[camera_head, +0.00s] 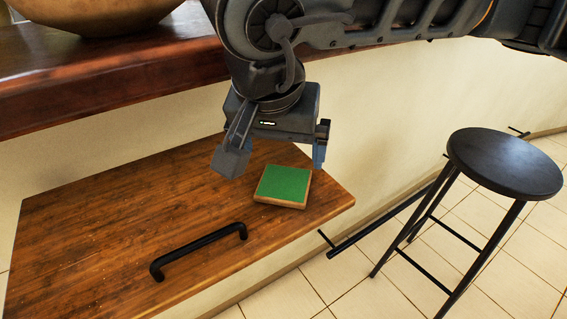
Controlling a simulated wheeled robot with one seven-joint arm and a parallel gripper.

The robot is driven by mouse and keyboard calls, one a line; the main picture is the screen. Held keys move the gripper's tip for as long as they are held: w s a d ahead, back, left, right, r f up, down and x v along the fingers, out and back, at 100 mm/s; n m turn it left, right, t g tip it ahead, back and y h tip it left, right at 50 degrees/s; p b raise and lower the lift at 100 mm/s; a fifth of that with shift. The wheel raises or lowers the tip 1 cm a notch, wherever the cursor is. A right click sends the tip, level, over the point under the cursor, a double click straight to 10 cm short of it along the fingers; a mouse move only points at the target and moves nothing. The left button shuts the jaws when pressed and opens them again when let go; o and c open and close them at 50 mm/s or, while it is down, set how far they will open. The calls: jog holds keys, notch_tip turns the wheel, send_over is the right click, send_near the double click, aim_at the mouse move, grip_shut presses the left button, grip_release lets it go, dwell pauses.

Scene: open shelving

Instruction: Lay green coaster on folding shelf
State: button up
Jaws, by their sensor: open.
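The green coaster (284,185) is a square block with a green top and a wood-coloured edge. It lies flat on the brown wooden folding shelf (110,225), near the shelf's right end. My gripper (272,163) is open above and just behind the coaster, with its fingers pointing down. One finger is to the left of the coaster and the other is to its upper right. The gripper appears apart from the coaster and holds nothing.
A black handle (198,249) stands up from the shelf's front part. A higher wooden counter (110,75) with a bronze bowl (95,14) is behind. A black stool (503,163) stands on the tiled floor at right. The shelf's left part is clear.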

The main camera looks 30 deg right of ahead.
jog(key=v, duration=0.4)
jog(key=shift+s+a+r, duration=0.1)
jog(key=shift+r, duration=0.2)
